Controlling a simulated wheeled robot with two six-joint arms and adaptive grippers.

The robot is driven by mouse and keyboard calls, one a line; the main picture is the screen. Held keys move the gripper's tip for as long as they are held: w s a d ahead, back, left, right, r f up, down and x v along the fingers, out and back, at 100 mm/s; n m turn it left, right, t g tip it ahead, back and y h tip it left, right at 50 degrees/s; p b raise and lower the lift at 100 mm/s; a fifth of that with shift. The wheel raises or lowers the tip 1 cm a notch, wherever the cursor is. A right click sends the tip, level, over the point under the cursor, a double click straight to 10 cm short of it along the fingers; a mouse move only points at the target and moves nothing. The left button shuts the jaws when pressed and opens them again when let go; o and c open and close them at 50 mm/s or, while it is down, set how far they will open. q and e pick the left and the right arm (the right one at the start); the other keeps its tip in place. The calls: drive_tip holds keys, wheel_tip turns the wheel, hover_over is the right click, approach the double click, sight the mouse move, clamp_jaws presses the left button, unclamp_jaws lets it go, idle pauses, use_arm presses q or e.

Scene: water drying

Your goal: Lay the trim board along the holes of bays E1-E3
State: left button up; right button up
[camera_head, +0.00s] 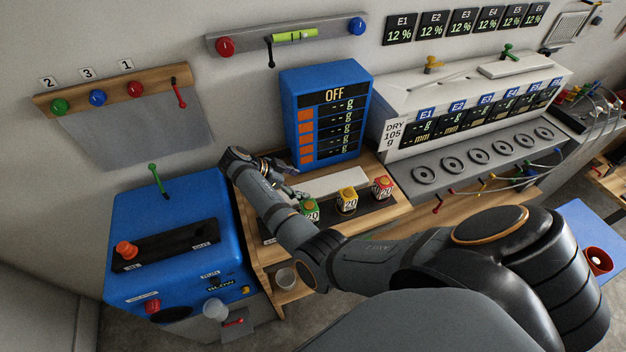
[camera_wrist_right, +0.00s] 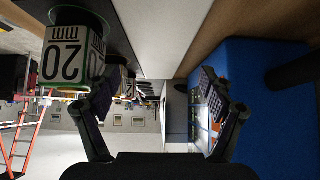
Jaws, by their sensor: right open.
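A flat white board (camera_head: 335,183), which looks like the trim board, lies on the wooden bench in front of the blue OFF box. In the right wrist view the board (camera_wrist_right: 160,35) runs between my open fingers. My right gripper (camera_head: 292,178) is at the board's left end, open; it also shows in the right wrist view (camera_wrist_right: 160,85). I cannot tell whether the fingers touch the board. The holes of bays E1 (camera_head: 424,175), E2 (camera_head: 452,164) and E3 (camera_head: 477,156) are uncovered round openings in the grey ledge. My left gripper is out of view.
Green (camera_head: 310,209), yellow (camera_head: 347,199) and red (camera_head: 383,187) "20" blocks stand in front of the board. The blue OFF box (camera_head: 328,113) is close behind it. A blue machine (camera_head: 170,245) stands left. Small levers and hoses line the bay ledge's front.

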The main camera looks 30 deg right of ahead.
sight(311, 189)
drive_tip(key=shift+d+f, duration=0.15)
drive_tip(key=shift+f, duration=0.15)
drive_tip(key=b+x, duration=0.1)
drive_tip(key=x, duration=0.1)
drive_tip(key=b+x, duration=0.1)
drive_tip(key=x, duration=0.1)
drive_tip(key=shift+a+f, duration=0.2)
drive_tip(key=shift+a, duration=0.05)
drive_tip(key=shift+d+f, duration=0.15)
drive_tip(key=shift+d, duration=0.1)
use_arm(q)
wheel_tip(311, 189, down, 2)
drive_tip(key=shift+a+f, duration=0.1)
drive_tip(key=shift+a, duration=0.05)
use_arm(e)
drive_tip(key=c, duration=1.3)
use_arm(q)
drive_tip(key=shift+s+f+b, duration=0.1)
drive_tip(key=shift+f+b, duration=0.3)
drive_tip(key=shift+b, duration=0.05)
use_arm(e)
wheel_tip(311, 189, up, 10)
